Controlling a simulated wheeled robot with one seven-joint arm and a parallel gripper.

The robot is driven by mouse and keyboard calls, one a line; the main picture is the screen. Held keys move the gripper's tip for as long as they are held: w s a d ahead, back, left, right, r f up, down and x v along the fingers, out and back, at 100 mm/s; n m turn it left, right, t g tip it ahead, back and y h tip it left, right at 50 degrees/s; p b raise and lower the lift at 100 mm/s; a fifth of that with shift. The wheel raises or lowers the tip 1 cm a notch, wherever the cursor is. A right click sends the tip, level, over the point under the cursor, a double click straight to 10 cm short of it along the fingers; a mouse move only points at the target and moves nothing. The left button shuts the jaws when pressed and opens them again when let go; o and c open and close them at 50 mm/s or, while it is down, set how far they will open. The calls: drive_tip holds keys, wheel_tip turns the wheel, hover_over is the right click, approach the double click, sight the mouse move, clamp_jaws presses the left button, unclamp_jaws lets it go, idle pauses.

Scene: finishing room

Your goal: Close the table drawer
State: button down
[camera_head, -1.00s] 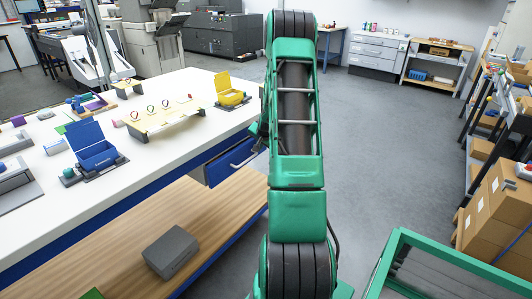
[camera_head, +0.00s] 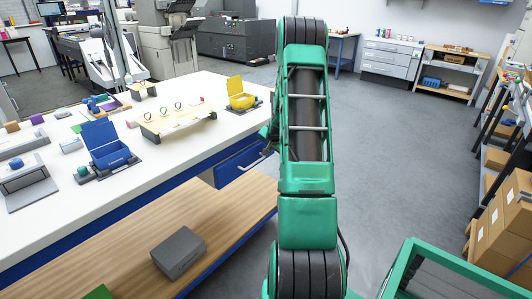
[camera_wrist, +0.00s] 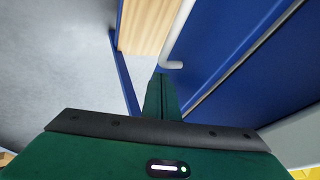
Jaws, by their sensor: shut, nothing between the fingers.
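The blue table drawer (camera_head: 240,164) is under the right end of the white-topped table (camera_head: 165,165). Its front stands out from the table's blue side, so it looks partly open. A pale bar handle (camera_head: 254,163) runs across the front. My green arm hides the drawer's right end. In the wrist view my gripper (camera_wrist: 162,76) is shut and empty, its fingertips close to the bent end of the handle (camera_wrist: 173,64) and the blue drawer front (camera_wrist: 215,45). I cannot tell whether they touch. In the head view my gripper is mostly hidden behind my arm.
A grey box (camera_head: 178,252) sits on the wooden lower shelf (camera_head: 120,250). Cartons (camera_head: 500,225) stand at the right. Grey floor is clear beyond my arm.

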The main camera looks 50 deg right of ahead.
drive_tip(key=s+f+v, duration=0.1)
drive_tip(key=s+v, duration=0.1)
drive_tip(key=v, duration=0.9)
drive_tip(key=shift+s+d, duration=0.15)
drive_tip(key=shift+d, duration=0.15)
drive_tip(key=s+a+r+n+g+y, duration=0.15)
drive_tip(key=s+a+r, duration=0.3)
drive_tip(key=a, duration=0.45)
drive_tip(key=s+a+r+n+g, duration=0.1)
drive_tip(key=s+a+r+n, duration=0.3)
drive_tip(key=a, duration=0.5)
drive_tip(key=s+a+r+n+g+y, duration=0.1)
drive_tip(key=s+a+r+n, duration=0.1)
drive_tip(key=s+a, duration=0.7)
drive_tip(key=s+a+r+n+g+y, duration=0.2)
drive_tip(key=s+a, duration=0.7)
drive_tip(key=shift+s+a+r+n, duration=0.15)
drive_tip(key=shift+a+r+n, duration=0.15)
drive_tip(key=shift+r+n, duration=0.05)
